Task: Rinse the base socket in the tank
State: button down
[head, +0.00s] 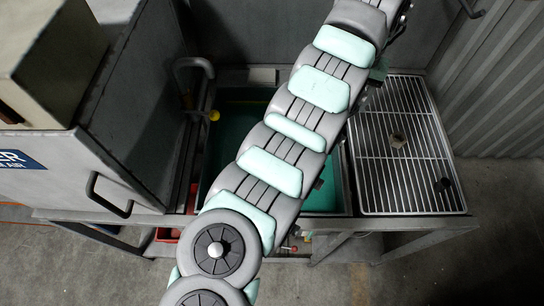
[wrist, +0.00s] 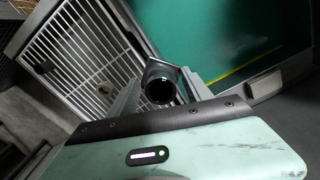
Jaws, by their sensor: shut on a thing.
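My gripper (wrist: 160,92) is shut on a grey metal socket (wrist: 157,69) with an angular outer edge and a dark round opening facing the wrist camera. The tank (head: 347,180), with green liquid (head: 322,190) inside, lies under my arm in the head view. In the wrist view the green liquid (wrist: 200,35) is at the upper right, and the held socket appears beside the tank's near edge, between tank and rack. Its height above them cannot be told. My arm hides the gripper and the held socket in the head view.
A raised grey lid or panel with a handle (head: 108,195) stands left. A bent pipe (head: 193,64) rises at the tank's back left.

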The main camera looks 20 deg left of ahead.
jog(key=shift+f, duration=0.15)
jog(key=shift+f+b, duration=0.5)
jog(key=shift+f, duration=0.2)
jog(key=shift+r, duration=0.1)
dwell(0.5)
jog(key=shift+r+p, duration=0.7)
jog(key=shift+r, duration=0.15)
jog(key=shift+f, duration=0.15)
jog(key=shift+f+b, duration=0.5)
jog(key=shift+f, duration=0.3)
jog(key=shift+r, duration=0.15)
dwell(0.4)
jog(key=shift+r+p, duration=0.75)
jog(key=shift+r, duration=0.05)
